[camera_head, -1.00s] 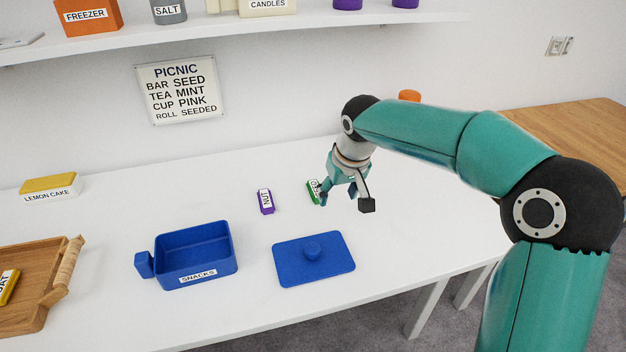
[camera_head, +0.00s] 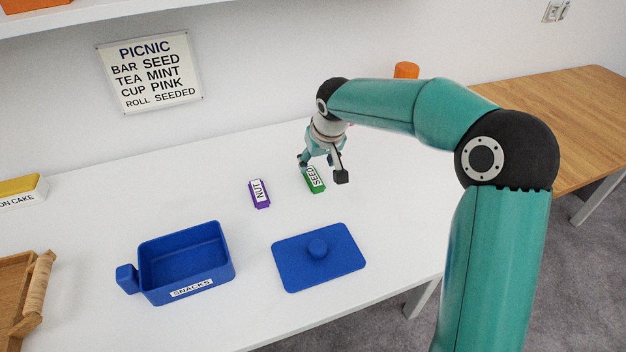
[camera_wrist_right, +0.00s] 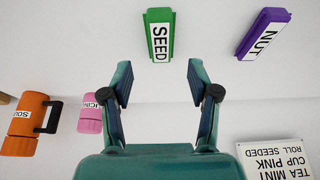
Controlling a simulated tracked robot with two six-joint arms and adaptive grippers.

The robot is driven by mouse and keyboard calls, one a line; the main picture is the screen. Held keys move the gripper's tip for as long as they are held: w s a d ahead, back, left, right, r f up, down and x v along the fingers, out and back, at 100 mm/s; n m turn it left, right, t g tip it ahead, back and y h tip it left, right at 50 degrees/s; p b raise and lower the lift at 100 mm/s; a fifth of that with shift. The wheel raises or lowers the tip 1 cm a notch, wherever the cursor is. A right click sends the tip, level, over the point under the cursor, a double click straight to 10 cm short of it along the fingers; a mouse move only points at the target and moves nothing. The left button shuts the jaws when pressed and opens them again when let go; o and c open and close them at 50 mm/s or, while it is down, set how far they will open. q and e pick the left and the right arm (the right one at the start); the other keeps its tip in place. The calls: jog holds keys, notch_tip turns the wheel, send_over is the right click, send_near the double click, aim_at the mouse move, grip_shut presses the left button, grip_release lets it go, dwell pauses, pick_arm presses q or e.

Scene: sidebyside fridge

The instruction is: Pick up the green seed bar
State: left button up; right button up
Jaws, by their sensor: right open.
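The green seed bar (camera_head: 315,180), with a white SEED label, lies on the white table. My right gripper (camera_head: 322,167) is just behind and above it in the head view, overlapping the bar's far end in the picture. In the right wrist view the green seed bar (camera_wrist_right: 159,36) lies just beyond the fingertips, centred between the two spread fingers of the right gripper (camera_wrist_right: 159,78). The gripper is open and empty. My left gripper is not in view.
A purple NUT bar (camera_head: 259,194) lies left of the seed bar. A blue SNACKS box (camera_head: 228,262) and a blue lid (camera_head: 345,262) stand nearer. An orange flask (camera_wrist_right: 22,130) and pink container (camera_wrist_right: 90,122) show in the wrist view.

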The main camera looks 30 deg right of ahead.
aim_at(313, 177)
jog(key=shift+x, duration=3.35)
jog(key=shift+s+a, duration=0.1)
jog(key=c, duration=1.1)
